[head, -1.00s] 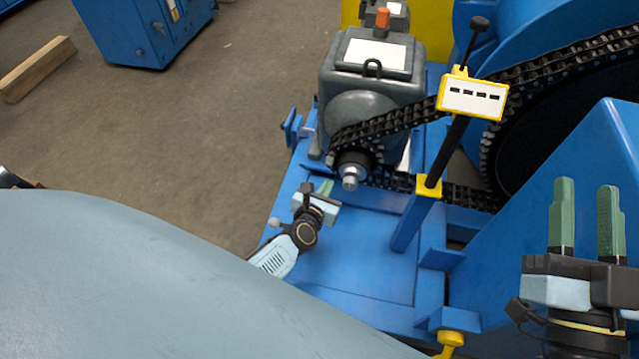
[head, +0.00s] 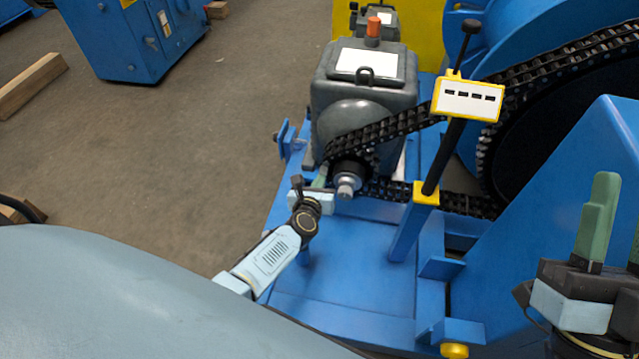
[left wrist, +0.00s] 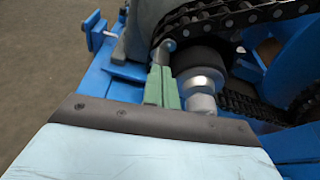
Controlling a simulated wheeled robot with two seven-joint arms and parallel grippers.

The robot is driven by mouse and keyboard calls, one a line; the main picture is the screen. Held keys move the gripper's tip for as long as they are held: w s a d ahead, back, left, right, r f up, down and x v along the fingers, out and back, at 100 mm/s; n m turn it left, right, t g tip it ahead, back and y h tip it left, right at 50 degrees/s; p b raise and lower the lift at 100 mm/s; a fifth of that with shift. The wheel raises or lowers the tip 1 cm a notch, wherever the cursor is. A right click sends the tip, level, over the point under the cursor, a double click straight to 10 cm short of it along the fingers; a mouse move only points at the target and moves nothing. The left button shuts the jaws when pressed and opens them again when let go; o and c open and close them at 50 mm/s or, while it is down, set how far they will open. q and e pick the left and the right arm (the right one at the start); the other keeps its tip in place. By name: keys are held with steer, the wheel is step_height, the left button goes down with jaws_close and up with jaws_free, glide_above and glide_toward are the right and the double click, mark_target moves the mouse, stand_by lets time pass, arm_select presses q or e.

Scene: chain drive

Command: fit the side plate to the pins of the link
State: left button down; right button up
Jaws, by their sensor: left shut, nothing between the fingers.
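The black roller chain (head: 392,128) runs from the small sprocket on the grey gearbox up to the big wheel. It also shows in the left wrist view (left wrist: 225,20). I cannot pick out the side plate or the link's pins for certain. My left gripper (head: 321,180) is shut and empty, just left of the sprocket's shaft end (head: 346,188). In the left wrist view its green fingers (left wrist: 161,80) lie together, close below a small grey round piece (left wrist: 168,45) by the chain. My right gripper (head: 618,225) is open at the right edge, partly cut off, with nothing visible between its fingers.
A black post holds a white panel with black marks (head: 468,99) right of the gearbox (head: 365,95). A blue guard (head: 585,160) stands at the right. The blue base plate (head: 350,275) is clear in front. Wooden beams lie on the floor.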

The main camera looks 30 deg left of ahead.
arm_select(q)
steer(key=shift+w, duration=0.25)
arm_select(e)
steer(key=shift+s+f, duration=0.1)
steer(key=shift+f, duration=0.05)
stand_by(0.4)
